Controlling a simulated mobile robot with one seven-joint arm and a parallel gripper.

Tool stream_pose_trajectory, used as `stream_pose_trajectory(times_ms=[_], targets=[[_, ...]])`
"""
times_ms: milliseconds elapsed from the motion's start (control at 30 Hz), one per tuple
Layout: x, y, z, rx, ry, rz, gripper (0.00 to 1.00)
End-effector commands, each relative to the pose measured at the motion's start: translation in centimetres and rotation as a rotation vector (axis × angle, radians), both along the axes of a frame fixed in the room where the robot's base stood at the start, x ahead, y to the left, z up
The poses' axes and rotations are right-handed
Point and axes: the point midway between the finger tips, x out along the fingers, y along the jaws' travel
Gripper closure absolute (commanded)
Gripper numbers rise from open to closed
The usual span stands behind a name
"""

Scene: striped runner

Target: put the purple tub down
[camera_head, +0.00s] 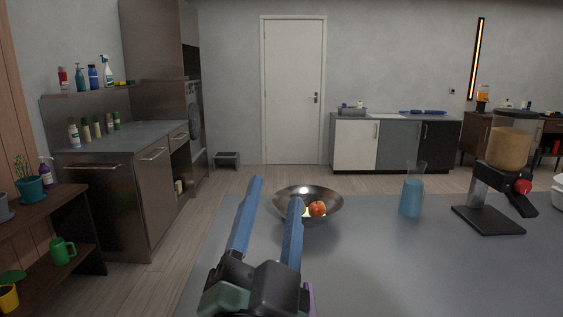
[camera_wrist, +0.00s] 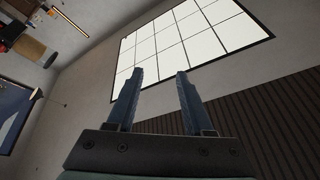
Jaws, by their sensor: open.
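My gripper (camera_head: 276,190) is open and empty, its two blue fingers pointing up over the front of the grey table. In the wrist view my gripper (camera_wrist: 160,73) also shows spread fingers with nothing between them. A thin purple sliver (camera_head: 310,296) shows at the right edge of my gripper, low in the head view. It may be the purple tub, but my gripper hides nearly all of it, and I cannot tell its shape or what it rests on.
On the grey table (camera_head: 400,275) stand a metal bowl (camera_head: 286,194) with fruit, behind my fingers, a blue-filled pitcher (camera_head: 411,194) and a dispenser (camera_head: 504,150) at right. The tabletop in front of the pitcher is clear. A shelf with plants (camera_head: 40,225) stands at left.

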Motion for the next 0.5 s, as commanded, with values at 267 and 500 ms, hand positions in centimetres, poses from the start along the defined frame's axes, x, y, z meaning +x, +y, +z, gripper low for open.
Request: stream_pose_trajectory(times_ms=[267, 500], targets=[[-6.1, -1.0, 13.5, -0.416, -0.286, -0.153, 0.48], [-8.8, -0.9, 16.8, -0.559, -0.377, -0.235, 0.48]])
